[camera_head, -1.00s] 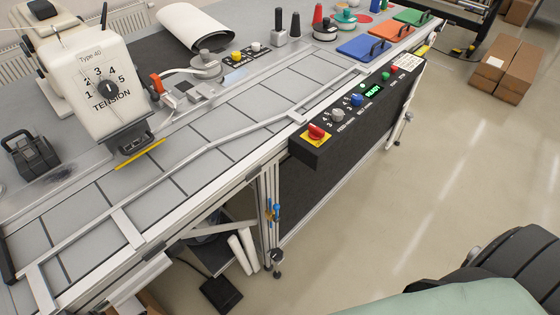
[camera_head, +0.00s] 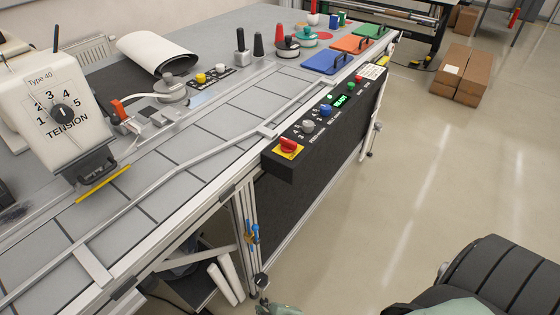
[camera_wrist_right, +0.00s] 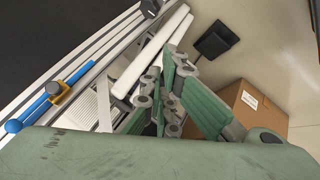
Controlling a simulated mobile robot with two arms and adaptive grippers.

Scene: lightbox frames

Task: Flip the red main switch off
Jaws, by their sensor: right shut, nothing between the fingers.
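The red main switch (camera_head: 288,145) is a red rotary knob on a yellow plate. It sits at the near left end of the black control panel (camera_head: 330,127) on the table's front edge. My right gripper (camera_head: 275,308) shows green and grey at the bottom edge of the head view, well below the panel and apart from the switch. In the right wrist view its green fingers (camera_wrist_right: 168,105) are together with nothing between them. The switch is not visible in the right wrist view. My left gripper is not in view.
A green READY display (camera_head: 341,100) and several other knobs share the panel. The aluminium table leg (camera_head: 243,225) stands below it, with white rolls (camera_head: 222,283) under the table. The floor to the right is clear up to the cardboard boxes (camera_head: 464,73).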

